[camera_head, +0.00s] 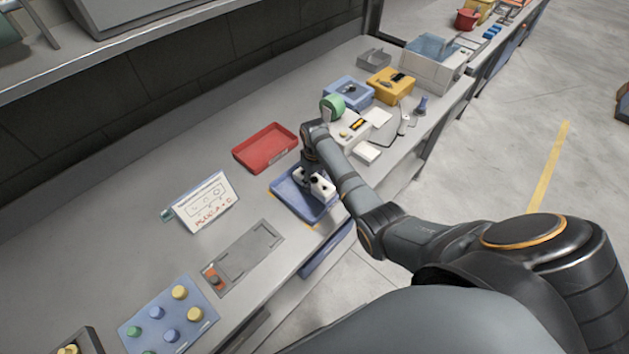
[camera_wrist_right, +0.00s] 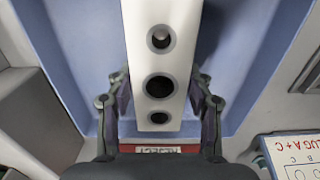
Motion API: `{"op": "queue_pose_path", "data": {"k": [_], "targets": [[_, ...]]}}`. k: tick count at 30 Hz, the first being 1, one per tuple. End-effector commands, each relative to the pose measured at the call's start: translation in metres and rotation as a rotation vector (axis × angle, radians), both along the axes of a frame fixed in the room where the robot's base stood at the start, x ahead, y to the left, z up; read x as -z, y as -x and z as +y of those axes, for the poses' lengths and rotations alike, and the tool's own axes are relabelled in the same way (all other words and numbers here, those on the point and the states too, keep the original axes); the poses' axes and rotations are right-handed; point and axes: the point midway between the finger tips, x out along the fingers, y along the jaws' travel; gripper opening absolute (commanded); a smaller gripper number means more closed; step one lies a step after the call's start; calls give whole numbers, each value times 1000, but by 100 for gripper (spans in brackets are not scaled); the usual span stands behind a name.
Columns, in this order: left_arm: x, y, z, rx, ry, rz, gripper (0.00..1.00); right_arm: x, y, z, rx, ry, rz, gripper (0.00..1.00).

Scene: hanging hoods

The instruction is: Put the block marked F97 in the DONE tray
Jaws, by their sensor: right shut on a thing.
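A white block (camera_head: 322,187) with a row of round holes is in the right gripper (camera_head: 312,181). In the right wrist view the block (camera_wrist_right: 158,60) shows between the two fingers (camera_wrist_right: 160,98), which are shut on its sides. No F97 mark shows on the face in view. The block is over or in the blue tray (camera_head: 289,198), whose floor and walls also show in the wrist view (camera_wrist_right: 80,50). I cannot tell whether the block touches the tray floor. No DONE label is readable. My left gripper is not in view.
A red tray (camera_head: 262,148) stands behind the blue one; a REJECT label (camera_wrist_right: 158,150) shows in the wrist view. A sign card (camera_head: 206,203), a grey plate (camera_head: 246,255) and a knobbed blue board (camera_head: 170,315) lie left. A white device (camera_head: 350,125) and a yellow bin (camera_head: 390,86) stand beyond.

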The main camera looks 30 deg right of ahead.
Motion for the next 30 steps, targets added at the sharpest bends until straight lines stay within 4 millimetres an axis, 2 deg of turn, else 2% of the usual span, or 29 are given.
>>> {"op": "queue_pose_path", "data": {"k": [1, 2, 6, 14, 18, 20, 30], "targets": [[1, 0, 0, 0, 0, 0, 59, 1, -1, 0, 0, 0, -2, 0], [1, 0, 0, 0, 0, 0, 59, 1, 0, 0, 0, 0, 0, 56], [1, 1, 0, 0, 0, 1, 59, 1, 0, 0, 0, 0, 1, 75], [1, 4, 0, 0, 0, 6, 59, 1, 0, 0, 0, 0, 1, 75], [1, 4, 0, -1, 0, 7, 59, -7, -1, 0, 0, 0, -2, 75], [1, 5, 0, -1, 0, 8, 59, -16, -1, 0, 0, 0, -3, 75], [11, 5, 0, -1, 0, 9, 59, -95, -1, -1, 1, 1, -4, 75]]}}
